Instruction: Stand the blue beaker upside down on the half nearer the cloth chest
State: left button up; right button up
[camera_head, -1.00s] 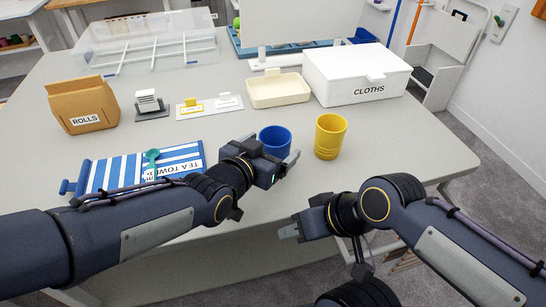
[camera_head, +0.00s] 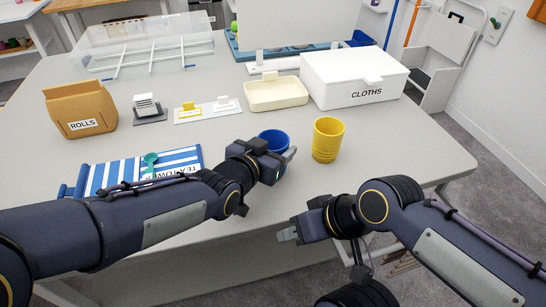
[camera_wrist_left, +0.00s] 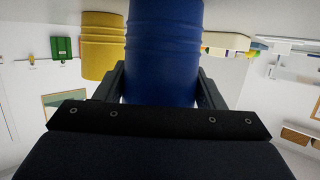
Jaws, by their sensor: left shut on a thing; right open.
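The blue beaker (camera_head: 274,137) stands mouth up near the table's front, its open rim visible in the head view. My left gripper (camera_head: 282,156) is shut on it from the front side. The left wrist view shows the beaker (camera_wrist_left: 164,45) between the two fingers (camera_wrist_left: 163,90), with that picture turned over. My gripper hides its lower part in the head view; I cannot tell whether it touches the table. My right gripper (camera_head: 288,234) is open and empty.
A yellow beaker (camera_head: 327,140) stands close right of the blue one. A cream tray (camera_head: 276,95) sits between card and chest. The striped tea towel board (camera_head: 128,172) with a green spoon, a rolls bag (camera_head: 80,110) and a grey card holder (camera_head: 149,107) are at left.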

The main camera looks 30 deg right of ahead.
pick_arm(q)
jog(key=shift+r, duration=0.5)
notch_tip(320, 180, up, 2)
jog(key=shift+r, duration=0.2)
jog(key=s+a+r+p, duration=0.4)
jog(key=s+a+r, duration=0.2)
jog(key=s+r, duration=0.3)
jog(key=shift+s+a+r, duration=0.35)
jog(key=shift+s, duration=1.3)
jog(key=o, duration=0.5)
jog(key=shift+c, duration=0.2)
jog(key=c, duration=0.9)
